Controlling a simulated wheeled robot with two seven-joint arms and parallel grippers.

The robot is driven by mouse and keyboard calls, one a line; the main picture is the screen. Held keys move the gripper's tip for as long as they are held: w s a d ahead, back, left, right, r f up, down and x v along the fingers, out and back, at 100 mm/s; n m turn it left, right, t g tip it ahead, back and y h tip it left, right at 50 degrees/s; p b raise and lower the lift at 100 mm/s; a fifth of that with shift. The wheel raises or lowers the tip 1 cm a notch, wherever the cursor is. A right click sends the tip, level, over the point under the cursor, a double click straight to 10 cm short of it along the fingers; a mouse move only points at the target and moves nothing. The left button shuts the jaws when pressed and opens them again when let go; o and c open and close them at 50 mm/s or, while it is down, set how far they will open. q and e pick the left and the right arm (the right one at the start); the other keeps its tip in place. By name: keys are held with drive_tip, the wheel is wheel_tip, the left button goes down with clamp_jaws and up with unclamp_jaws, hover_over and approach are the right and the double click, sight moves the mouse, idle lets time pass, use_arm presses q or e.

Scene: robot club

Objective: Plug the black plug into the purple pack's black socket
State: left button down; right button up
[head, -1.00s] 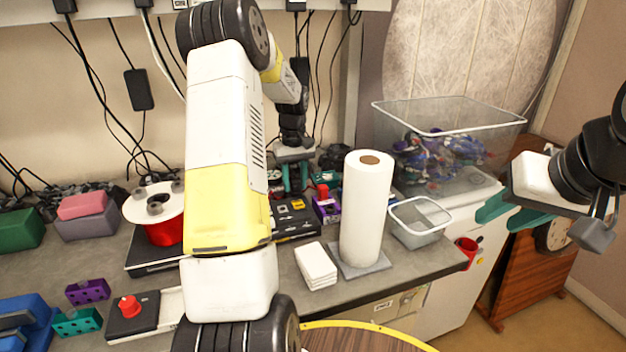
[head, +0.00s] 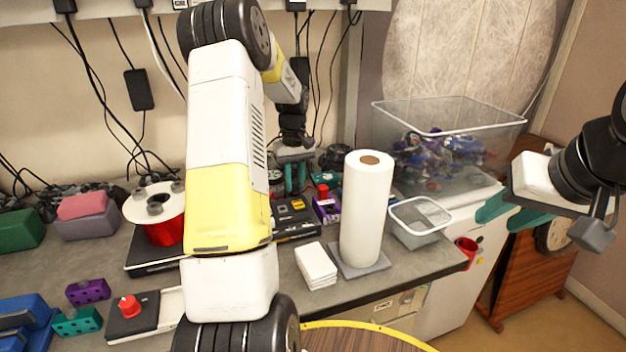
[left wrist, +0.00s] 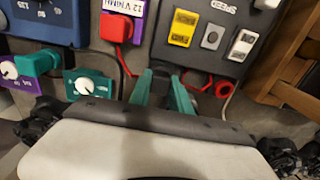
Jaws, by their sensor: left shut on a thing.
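My left gripper (head: 295,180) reaches down at the back of the bench, behind my arm. In the left wrist view its teal fingers (left wrist: 167,88) are shut on a small dark thing, most likely the black plug, which is mostly hidden between them. The purple pack (head: 328,209) stands just right of the gripper in the head view. In the left wrist view the purple pack (left wrist: 137,22) is at the top, with a red plug (left wrist: 116,28) at its face. I cannot make out its black socket. My right gripper (head: 512,212) is open and empty at the right.
A black charger box with yellow, grey and white buttons (left wrist: 205,38) lies beside the fingers, with a red ring (left wrist: 220,89) near it. A teal pack (left wrist: 88,84) is on the other side. A paper roll (head: 365,215) and clear bin (head: 420,222) stand nearby.

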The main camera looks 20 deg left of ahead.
use_arm(q)
drive_tip(key=shift+r, duration=1.15)
idle(0.5)
